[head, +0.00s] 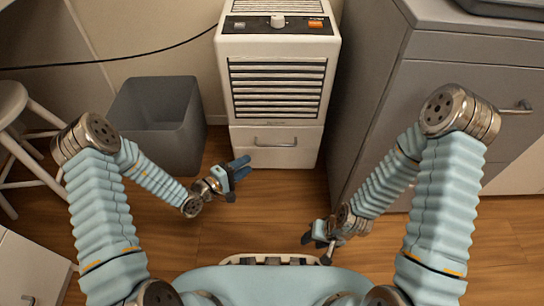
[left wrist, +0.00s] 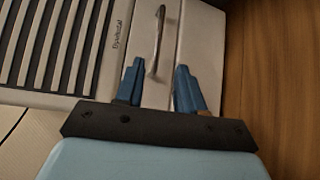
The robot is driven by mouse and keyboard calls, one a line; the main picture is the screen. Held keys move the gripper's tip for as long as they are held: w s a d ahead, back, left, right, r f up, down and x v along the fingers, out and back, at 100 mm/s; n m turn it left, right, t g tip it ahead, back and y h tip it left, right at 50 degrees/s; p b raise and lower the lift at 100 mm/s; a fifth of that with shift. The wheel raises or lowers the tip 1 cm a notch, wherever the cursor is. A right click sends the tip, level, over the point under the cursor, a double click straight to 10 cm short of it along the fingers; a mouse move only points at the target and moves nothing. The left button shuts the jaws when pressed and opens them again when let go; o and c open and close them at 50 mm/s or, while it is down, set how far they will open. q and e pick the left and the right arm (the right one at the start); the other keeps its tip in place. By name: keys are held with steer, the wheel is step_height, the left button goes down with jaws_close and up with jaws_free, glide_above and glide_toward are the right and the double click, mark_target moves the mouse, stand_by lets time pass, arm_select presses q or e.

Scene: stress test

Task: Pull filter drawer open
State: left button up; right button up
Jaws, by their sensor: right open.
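The filter drawer (head: 300,157) is the plain white front low on the white louvred unit (head: 224,84). It looks flush with the unit. Its metal bar handle (head: 275,144) runs across the front, and the handle also shows in the left wrist view (left wrist: 157,42). My left gripper (head: 240,170) is open, with its blue fingers in front of the drawer and to the left of the handle. In the left wrist view, the handle lies ahead, lined up with the gap between the fingertips (left wrist: 160,66). My right gripper (head: 318,242) is open and empty, low over the floor near my base.
A grey bin (head: 160,118) stands just left of the unit, and a white stool (head: 14,105) is at the far left. A grey cabinet (head: 375,90) stands close on the right. The wooden floor (head: 262,205) before the drawer is clear. A black cable (head: 110,61) runs along the wall.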

mark_target(258, 135)
arm_select(q)
steer(key=b+x, duration=0.2)
steer(key=x, duration=1.1)
steer(key=shift+w+d, duration=0.15)
steer(key=shift+w, duration=0.2)
jaws_close()
